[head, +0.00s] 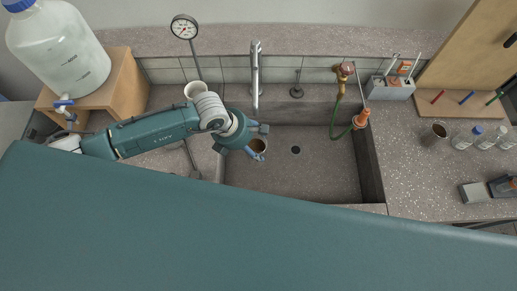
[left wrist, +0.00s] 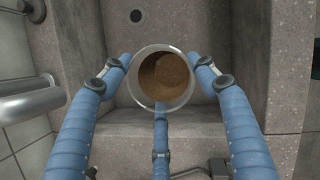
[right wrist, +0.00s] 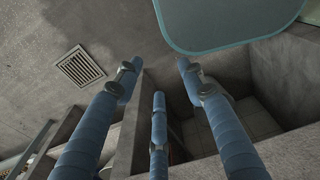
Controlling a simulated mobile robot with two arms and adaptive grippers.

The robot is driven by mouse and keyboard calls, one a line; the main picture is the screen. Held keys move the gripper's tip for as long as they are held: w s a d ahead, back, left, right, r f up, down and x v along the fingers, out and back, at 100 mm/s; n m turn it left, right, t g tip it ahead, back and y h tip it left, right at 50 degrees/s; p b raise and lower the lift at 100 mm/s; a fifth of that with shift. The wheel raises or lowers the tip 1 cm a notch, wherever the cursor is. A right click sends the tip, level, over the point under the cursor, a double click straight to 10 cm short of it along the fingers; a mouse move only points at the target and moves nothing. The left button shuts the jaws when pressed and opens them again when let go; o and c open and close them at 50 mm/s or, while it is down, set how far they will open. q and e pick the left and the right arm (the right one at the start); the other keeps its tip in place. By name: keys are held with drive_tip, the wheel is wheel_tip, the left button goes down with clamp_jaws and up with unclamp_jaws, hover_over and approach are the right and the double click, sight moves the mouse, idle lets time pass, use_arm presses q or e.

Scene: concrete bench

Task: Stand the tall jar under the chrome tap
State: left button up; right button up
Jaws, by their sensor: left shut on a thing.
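A clear-walled jar with brown inside (left wrist: 162,80) is between the fingers of my left gripper (left wrist: 160,75), which is shut on it. The left wrist view looks down into its mouth, so its height is hidden. In the head view the jar (head: 258,147) is over the left part of the sink (head: 325,175), partly covered by my left gripper (head: 260,140). The chrome tap (head: 255,75) rises behind the sink, beyond the gripper. Chrome pipework (left wrist: 30,105) shows at the left of the left wrist view. My right gripper (right wrist: 158,72) is open and empty.
A gauge on a stand (head: 185,28) and a white cup-like vessel (head: 195,88) are near my left arm. A brass tap with green hose (head: 345,70) is to the right. Bottles (head: 467,137) and a brown vessel (head: 439,130) stand on the right bench. The sink's right part is clear.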

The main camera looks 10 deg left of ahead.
use_arm(q)
drive_tip(key=shift+f, duration=0.65)
drive_tip(key=shift+s+f+b, duration=0.15)
drive_tip(key=shift+f+b, duration=0.35)
drive_tip(key=shift+f, duration=0.2)
wheel_tip(320, 180, down, 14)
drive_tip(key=r+b, duration=0.1)
drive_tip(key=b, duration=0.9)
drive_tip(key=w+a+f+b, duration=0.1)
drive_tip(key=w+b, duration=0.4)
drive_tip(key=w, duration=0.3)
drive_tip(key=shift+a+f+b, duration=0.3)
drive_tip(key=shift+f, duration=0.1)
drive_tip(key=shift+w, duration=0.15)
drive_tip(key=shift+c, duration=0.4)
drive_tip(key=shift+r, duration=0.1)
use_arm(e)
wheel_tip(320, 180, down, 17)
drive_tip(key=shift+r, duration=0.15)
drive_tip(key=shift+s+d, duration=0.1)
drive_tip(key=shift+s, duration=0.05)
